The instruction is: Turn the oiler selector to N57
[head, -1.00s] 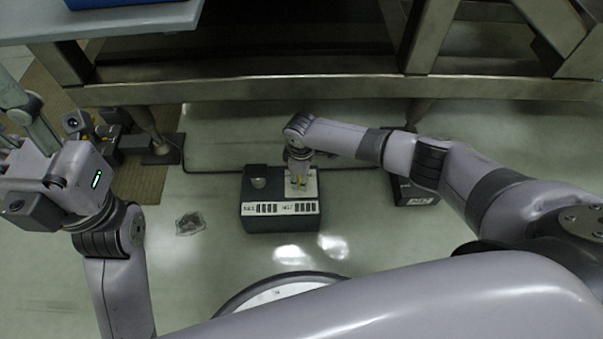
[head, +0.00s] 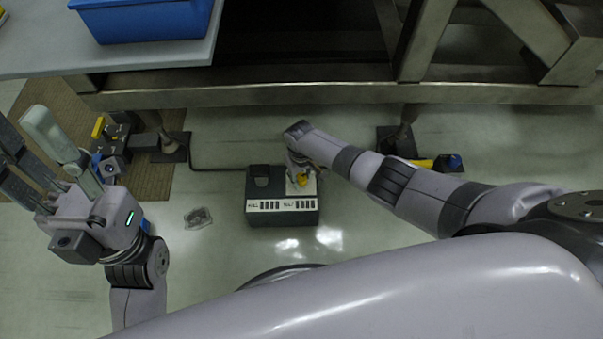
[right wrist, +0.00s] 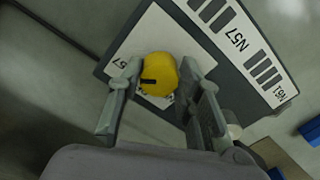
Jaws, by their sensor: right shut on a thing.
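The oiler box (head: 284,219) is a dark box on the floor with a white label strip along its front edge. In the right wrist view the strip (right wrist: 239,45) reads N57 and N61. The yellow selector knob (right wrist: 158,73), with a black mark on its face, stands on a white plate (right wrist: 160,35) printed with N57 and another, partly hidden marking. My right gripper (right wrist: 160,82) has its fingers on either side of the knob, shut on it. My left gripper (head: 30,140) is open and empty at the left.
A steel bench frame (head: 300,93) crosses behind the box. A blue bin (head: 150,20) sits on a grey tabletop (head: 40,58) at upper left. A clear crumpled item (head: 198,217) lies on the floor left of the box. A dark cable (head: 215,168) runs behind.

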